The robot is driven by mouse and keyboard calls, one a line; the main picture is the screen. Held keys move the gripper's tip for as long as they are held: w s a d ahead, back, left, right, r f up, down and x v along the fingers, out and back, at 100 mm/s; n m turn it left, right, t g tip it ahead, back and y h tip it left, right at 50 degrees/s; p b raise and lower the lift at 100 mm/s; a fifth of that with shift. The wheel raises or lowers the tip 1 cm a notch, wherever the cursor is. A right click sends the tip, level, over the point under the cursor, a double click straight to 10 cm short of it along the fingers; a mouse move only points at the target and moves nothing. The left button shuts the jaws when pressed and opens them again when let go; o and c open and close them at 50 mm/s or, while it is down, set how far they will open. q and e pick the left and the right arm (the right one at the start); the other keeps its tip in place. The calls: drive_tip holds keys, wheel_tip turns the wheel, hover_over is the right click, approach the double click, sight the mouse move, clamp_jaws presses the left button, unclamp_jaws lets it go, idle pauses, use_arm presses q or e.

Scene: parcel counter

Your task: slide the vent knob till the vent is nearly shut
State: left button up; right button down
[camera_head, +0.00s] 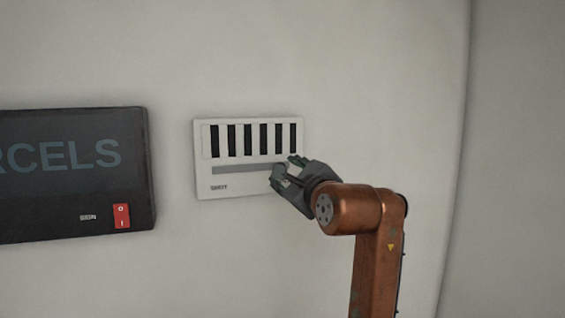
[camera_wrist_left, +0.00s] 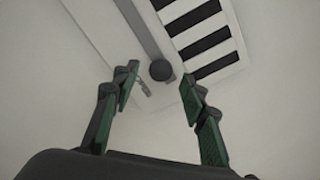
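The white vent panel (camera_head: 240,188) is on the pale wall, with dark upright gaps (camera_head: 247,139) showing wide between white slats. A grey slot (camera_head: 235,169) runs below them, with small lettering, apparently "SHUT", under its left end. The round dark knob (camera_wrist_left: 160,70) sits at the slot's right end; the gripper partly hides it in the head view. My left gripper (camera_head: 289,171) is at the panel's lower right. In the left wrist view its fingers (camera_wrist_left: 158,84) are open, with the knob showing between the tips. I cannot tell whether they touch it. My right gripper is not in view.
A dark "PARCELS" sign box (camera_head: 70,170), partly cut off, stands left of the vent, with a red rocker switch (camera_head: 122,216) at its lower right. Bare wall lies between sign and vent. My copper-coloured arm rises at the lower right.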

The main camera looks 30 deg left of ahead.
use_arm(q)
drive_tip(key=shift+p+x, duration=0.75)
drive_tip(key=shift+x, duration=1.2)
drive_tip(key=shift+c, duration=0.5)
clamp_jaws()
